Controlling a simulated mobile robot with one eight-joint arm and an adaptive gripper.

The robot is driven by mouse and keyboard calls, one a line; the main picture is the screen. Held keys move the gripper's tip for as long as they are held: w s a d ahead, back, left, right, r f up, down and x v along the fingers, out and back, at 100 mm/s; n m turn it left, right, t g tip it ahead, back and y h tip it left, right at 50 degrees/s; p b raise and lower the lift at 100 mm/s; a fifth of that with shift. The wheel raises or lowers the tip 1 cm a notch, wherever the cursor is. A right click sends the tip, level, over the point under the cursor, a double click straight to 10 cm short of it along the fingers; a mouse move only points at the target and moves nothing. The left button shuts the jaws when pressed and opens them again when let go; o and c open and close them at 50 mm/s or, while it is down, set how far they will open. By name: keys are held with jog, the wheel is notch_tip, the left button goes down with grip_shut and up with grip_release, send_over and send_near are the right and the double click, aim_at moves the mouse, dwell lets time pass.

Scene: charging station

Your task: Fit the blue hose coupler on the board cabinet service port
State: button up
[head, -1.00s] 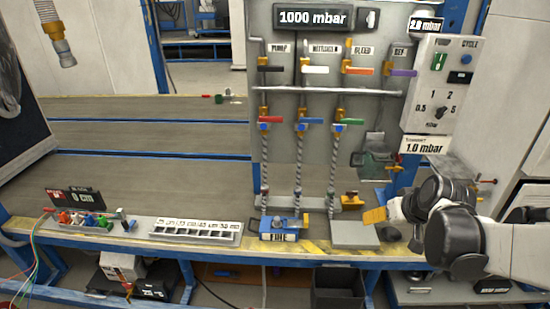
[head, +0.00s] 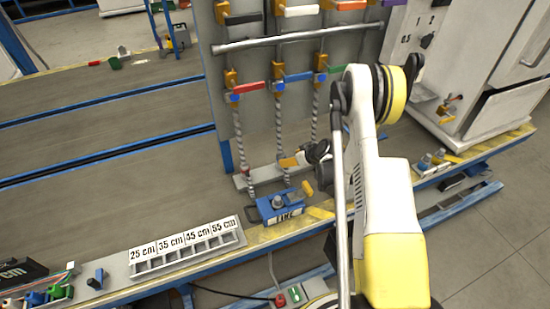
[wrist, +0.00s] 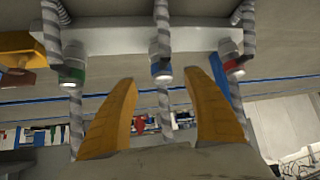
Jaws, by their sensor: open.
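A grey coupler with a blue ring (wrist: 162,70) sits on the middle striped hose in the wrist view. A green-ringed coupler (wrist: 72,74) is left of it and a red-ringed one (wrist: 233,64) right. My gripper (wrist: 163,82) is open, its yellow fingers either side of the middle hose in the picture; depth and contact are unclear. In the head view my gripper (head: 297,175) is low before the grey board (head: 236,110), by the lower hose ends, and partly hides them. I cannot make out the service port.
A horizontal rail (head: 300,38) crosses the board. A white cabinet (head: 480,70) stands right. The bench left of the board is mostly clear.

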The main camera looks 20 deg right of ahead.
aim_at(281, 158)
jog(key=b+x, duration=0.3)
jog(key=x, duration=0.5)
jog(key=shift+w+a+r+b, duration=0.15)
jog(key=shift+r+b, duration=0.1)
jog(key=shift+b, duration=0.15)
jog(key=shift+r, duration=0.1)
grip_shut()
